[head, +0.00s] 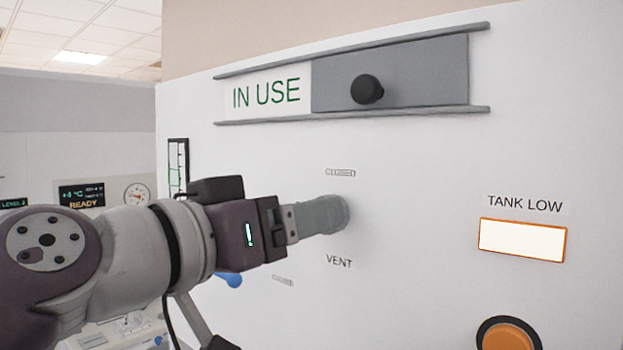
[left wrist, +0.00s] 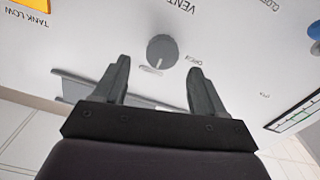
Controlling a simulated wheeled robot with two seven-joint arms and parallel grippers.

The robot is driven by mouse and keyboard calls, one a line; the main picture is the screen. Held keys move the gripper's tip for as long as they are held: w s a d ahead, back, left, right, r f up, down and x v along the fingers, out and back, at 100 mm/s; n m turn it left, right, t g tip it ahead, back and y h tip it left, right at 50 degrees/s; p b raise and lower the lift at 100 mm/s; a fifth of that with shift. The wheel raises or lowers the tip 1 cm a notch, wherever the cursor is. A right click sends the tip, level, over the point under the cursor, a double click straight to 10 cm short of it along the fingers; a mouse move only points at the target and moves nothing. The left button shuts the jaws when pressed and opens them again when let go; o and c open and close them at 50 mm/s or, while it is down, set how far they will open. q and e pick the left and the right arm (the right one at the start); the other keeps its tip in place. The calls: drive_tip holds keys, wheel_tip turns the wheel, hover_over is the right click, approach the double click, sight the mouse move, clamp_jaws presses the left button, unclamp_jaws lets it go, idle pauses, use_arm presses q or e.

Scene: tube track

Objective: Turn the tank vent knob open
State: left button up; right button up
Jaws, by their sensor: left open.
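The vent knob (head: 325,213) is a short grey cylinder standing out from the white panel, between a small label that seems to read CLOSED above and VENT below. In the left wrist view the knob (left wrist: 162,48) is a round grey cap with a pale mark near its rim. My left gripper (head: 293,223) points at the knob from the left in the head view. In the left wrist view its two fingers (left wrist: 159,65) are spread apart, with the knob beyond and between the tips. No grip on it shows. My right gripper is in neither view.
A sliding IN USE sign (head: 265,92) with a black knob (head: 367,89) runs in rails above. A lit TANK LOW lamp (head: 522,240) and an orange button (head: 508,336) are at right. A blue part (head: 231,280) shows behind my arm. The panel around the knob is flat.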

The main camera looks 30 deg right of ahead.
use_arm(q)
drive_tip(key=x, duration=0.2)
drive_tip(key=p+x, duration=0.1)
drive_tip(key=x, duration=0.2)
drive_tip(key=shift+w+f, duration=0.2)
drive_tip(key=shift+f, duration=0.05)
drive_tip(key=shift+s+a, duration=0.1)
drive_tip(key=shift+a, duration=0.05)
drive_tip(key=shift+s+a+r, duration=0.1)
drive_tip(key=shift+s+a, duration=0.05)
drive_tip(key=shift+a, duration=0.1)
drive_tip(key=c, duration=0.4)
drive_tip(key=shift+s+a, duration=0.15)
drive_tip(key=shift+a, duration=0.05)
drive_tip(key=c, duration=0.5)
drive_tip(key=shift+c, duration=0.8)
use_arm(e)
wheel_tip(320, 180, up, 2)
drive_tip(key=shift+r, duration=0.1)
